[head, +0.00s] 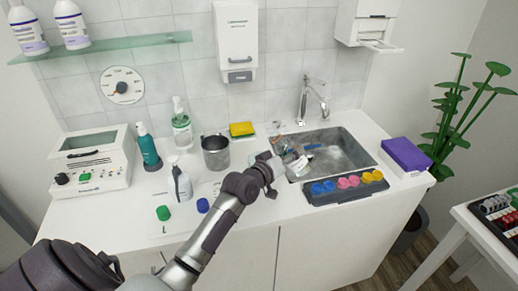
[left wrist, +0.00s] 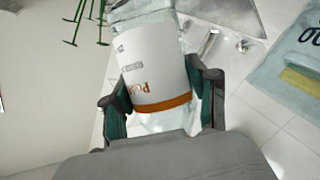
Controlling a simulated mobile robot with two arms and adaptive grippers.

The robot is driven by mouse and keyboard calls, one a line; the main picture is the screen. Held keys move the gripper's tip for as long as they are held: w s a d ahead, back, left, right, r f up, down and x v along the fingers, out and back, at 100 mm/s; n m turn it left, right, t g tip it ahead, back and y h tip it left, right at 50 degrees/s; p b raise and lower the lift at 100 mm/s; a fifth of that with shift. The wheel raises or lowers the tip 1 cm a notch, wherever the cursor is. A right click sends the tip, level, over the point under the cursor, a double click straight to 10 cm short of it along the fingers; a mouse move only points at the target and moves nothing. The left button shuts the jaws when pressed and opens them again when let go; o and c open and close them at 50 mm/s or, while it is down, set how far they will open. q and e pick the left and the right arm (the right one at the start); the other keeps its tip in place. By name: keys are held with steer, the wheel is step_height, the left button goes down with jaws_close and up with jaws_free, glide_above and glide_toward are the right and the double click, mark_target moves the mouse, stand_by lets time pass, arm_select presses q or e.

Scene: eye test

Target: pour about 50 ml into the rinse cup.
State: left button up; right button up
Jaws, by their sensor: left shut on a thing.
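My left gripper (head: 274,168) reaches over the near left edge of the sink. It is shut on a clear bottle (head: 293,158) with a white label. In the left wrist view the bottle (left wrist: 155,70) sits between both fingers (left wrist: 160,85), its label edged by an orange band. The lettering is only partly readable, and I cannot tell the liquid level. A grey metal cup (head: 215,153) stands on the counter, left of the gripper and apart from it. I cannot tell whether it is the rinse cup. My right gripper is out of view.
The sink (head: 343,157) has a tap (head: 313,100) behind it. A dark tray (head: 345,193) with blue, pink and yellow caps or cups lies in front. A white spray bottle (head: 180,180), a teal bottle (head: 148,148) and a purple box (head: 405,155) stand around.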

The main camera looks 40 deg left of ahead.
arm_select(q)
steer(key=m+g+p, duration=0.1)
steer(key=p, duration=0.2)
steer(key=f+m+y+p, duration=0.1)
steer(key=m+p, duration=0.1)
steer(key=p, duration=0.1)
steer(key=d+m+g+y+p, duration=0.1)
steer(key=m+p, duration=0.1)
steer(key=p, duration=0.1)
steer(key=shift+w+f+g+p, duration=0.25)
steer(key=shift+g+p, duration=0.05)
steer(key=shift+r+m+y+p, duration=0.1)
steer(key=shift+m+y+p, duration=0.3)
steer(key=shift+y+p, duration=0.2)
stand_by(1.4)
